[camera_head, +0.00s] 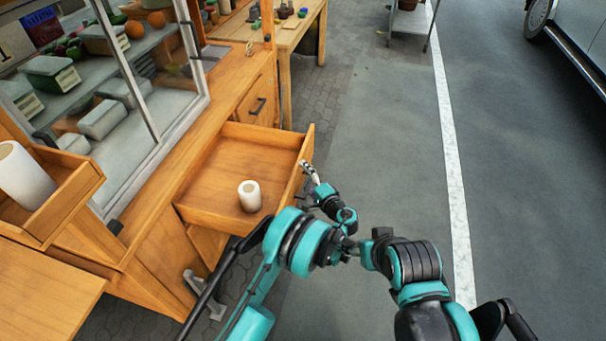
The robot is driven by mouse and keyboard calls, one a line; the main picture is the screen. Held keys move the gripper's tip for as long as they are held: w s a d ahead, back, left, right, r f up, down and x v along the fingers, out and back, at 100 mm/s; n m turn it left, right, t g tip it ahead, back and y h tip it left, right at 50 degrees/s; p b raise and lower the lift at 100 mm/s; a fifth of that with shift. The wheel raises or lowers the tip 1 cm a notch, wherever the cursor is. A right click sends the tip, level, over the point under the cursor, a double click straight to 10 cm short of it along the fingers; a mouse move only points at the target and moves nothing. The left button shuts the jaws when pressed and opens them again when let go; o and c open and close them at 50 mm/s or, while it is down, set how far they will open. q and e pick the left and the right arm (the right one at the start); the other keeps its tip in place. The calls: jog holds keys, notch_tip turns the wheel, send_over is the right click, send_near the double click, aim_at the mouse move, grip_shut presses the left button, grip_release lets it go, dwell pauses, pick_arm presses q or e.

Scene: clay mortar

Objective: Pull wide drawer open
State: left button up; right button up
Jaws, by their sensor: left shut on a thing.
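The wide wooden drawer (225,215) stands pulled out from the stall's counter, its inside floor in plain view. My right gripper cannot be made out in this view.
A smaller closed drawer (257,103) with a dark handle sits farther along the counter. A glass display case (130,80) with food trays stands on the left. A wooden tray (75,195) with another white roll is near left. Open pavement (385,150) lies to the right.

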pick_arm(q)
jog(key=s, duration=0.1)
jog(key=s+d+r, duration=0.1)
jog(key=s, duration=0.1)
jog(key=shift+d+r, duration=0.25)
jog(key=shift+r, duration=0.05)
jog(key=shift+c, duration=0.2)
jog(key=shift+s+d, duration=0.25)
jog(key=shift+s, duration=0.25)
jog(key=shift+c, duration=0.5)
jog(key=s, duration=0.1)
jog(key=r, duration=0.1)
jog(key=s, duration=0.1)
jog(key=shift+s+d+r+t, duration=0.15)
jog(key=shift+s+d+t, duration=0.15)
jog(key=c, duration=0.8)
jog(key=shift+s+d+f, duration=0.35)
jog(key=shift+s+f, duration=0.1)
jog(key=shift+s, duration=0.15)
pick_arm(e)
jog(key=shift+s+r, duration=0.3)
jog(key=shift+s, duration=0.4)
jog(key=shift+a, duration=0.1)
pick_arm(q)
jog(key=shift+w+f, duration=0.1)
